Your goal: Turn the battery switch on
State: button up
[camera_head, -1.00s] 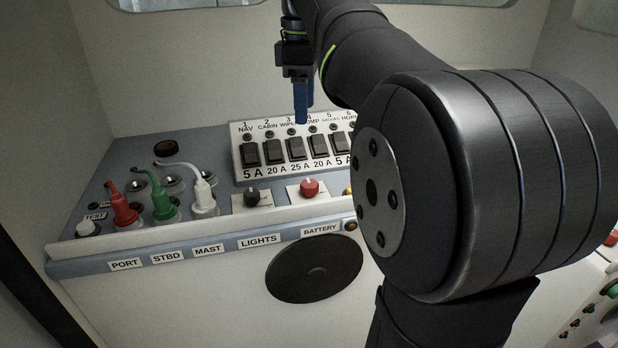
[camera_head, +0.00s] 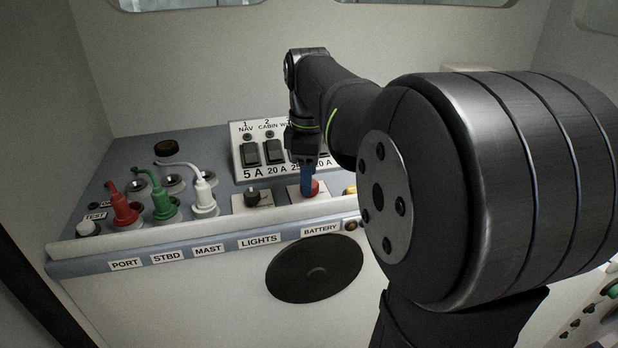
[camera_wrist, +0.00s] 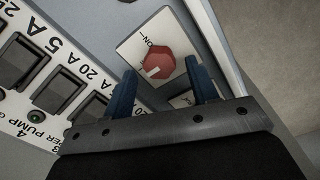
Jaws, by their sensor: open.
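The battery switch is a red round knob (camera_head: 315,188) on a white plate, above the BATTERY label (camera_head: 320,229). It also shows in the wrist view as a red knob (camera_wrist: 148,62) with a short white mark at its lower edge; the ON lettering is at the plate's upper part, apart from that mark. My gripper (camera_head: 307,192) has blue fingers and is pointing down at the knob, partly covering it. In the wrist view, my gripper (camera_wrist: 160,70) is open, with the knob between and just beyond its fingertips. I cannot tell whether the fingers touch it.
A black knob (camera_head: 253,198) stands left of the red one. A breaker panel (camera_head: 240,168) with black rocker switches lies behind. Red (camera_head: 122,208), green (camera_head: 162,202) and white (camera_head: 203,199) plugs stand at the left. A raised white lip (camera_head: 160,238) runs along the front edge.

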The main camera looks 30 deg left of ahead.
jog(key=shift+f, duration=0.8)
jog(key=c, duration=1)
jog(key=shift+o, duration=0.2)
